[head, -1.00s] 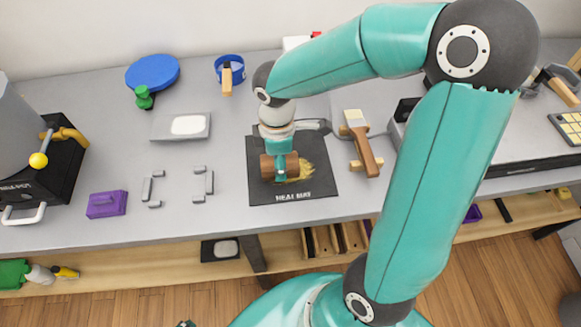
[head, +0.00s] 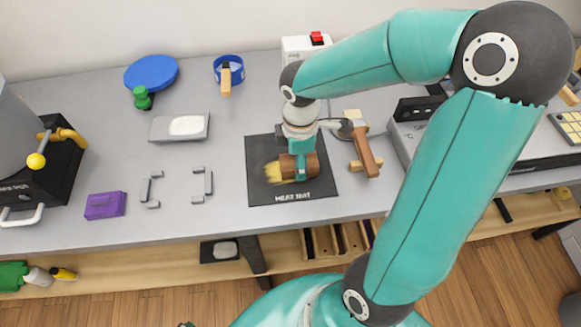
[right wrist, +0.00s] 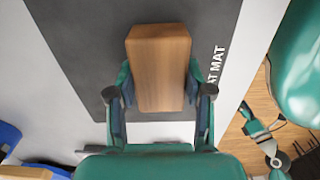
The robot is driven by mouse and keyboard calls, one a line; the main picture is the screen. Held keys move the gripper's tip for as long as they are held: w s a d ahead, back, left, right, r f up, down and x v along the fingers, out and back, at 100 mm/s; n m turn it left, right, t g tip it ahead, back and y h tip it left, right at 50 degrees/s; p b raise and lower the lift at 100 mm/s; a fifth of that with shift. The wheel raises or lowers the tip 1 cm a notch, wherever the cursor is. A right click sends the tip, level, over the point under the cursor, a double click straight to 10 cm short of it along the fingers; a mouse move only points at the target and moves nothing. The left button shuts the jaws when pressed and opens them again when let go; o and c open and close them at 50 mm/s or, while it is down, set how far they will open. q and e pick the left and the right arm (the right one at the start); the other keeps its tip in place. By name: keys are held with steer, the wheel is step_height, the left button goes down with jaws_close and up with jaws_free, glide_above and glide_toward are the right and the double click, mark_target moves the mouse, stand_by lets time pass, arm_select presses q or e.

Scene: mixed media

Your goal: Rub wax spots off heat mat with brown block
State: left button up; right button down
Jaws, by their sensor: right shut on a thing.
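The heat mat (head: 258,194) is a dark square on the grey bench, with white lettering on its front edge. A yellow wax smear (head: 271,173) shows on the mat, just left of the brown block (head: 314,168). My right gripper (head: 299,172) is shut on the block from above, low over the mat's right half; contact with the mat is not clear. In the right wrist view the block (right wrist: 160,62) sits between both fingers over the mat (right wrist: 85,60), and no wax shows. A teal arm end low at right there (right wrist: 265,138) appears to be my left gripper; its jaws are unclear.
Grey brackets (head: 203,185), a purple block (head: 105,205) and a grey tray with a white pad (head: 160,130) lie to the left. A dark hot pot base (head: 55,180) stands far left.

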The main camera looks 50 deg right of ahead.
mark_target(282, 162)
stand_by(0.3)
steer(key=shift+w+a+f, duration=0.1)
steer(key=shift+w+a, duration=1.1)
steer(key=shift+a, duration=0.25)
steer(key=shift+w+a, duration=0.2)
steer(key=shift+a, duration=0.1)
steer(key=shift+s+d, duration=0.7)
steer(key=shift+d, duration=0.2)
steer(key=shift+s+d, duration=0.7)
steer(key=shift+d, duration=0.15)
steer(key=shift+w+a, duration=0.7)
steer(key=shift+a, duration=0.2)
steer(key=shift+w+a, duration=0.7)
steer(key=shift+a, duration=0.15)
steer(key=shift+s+d, duration=0.1)
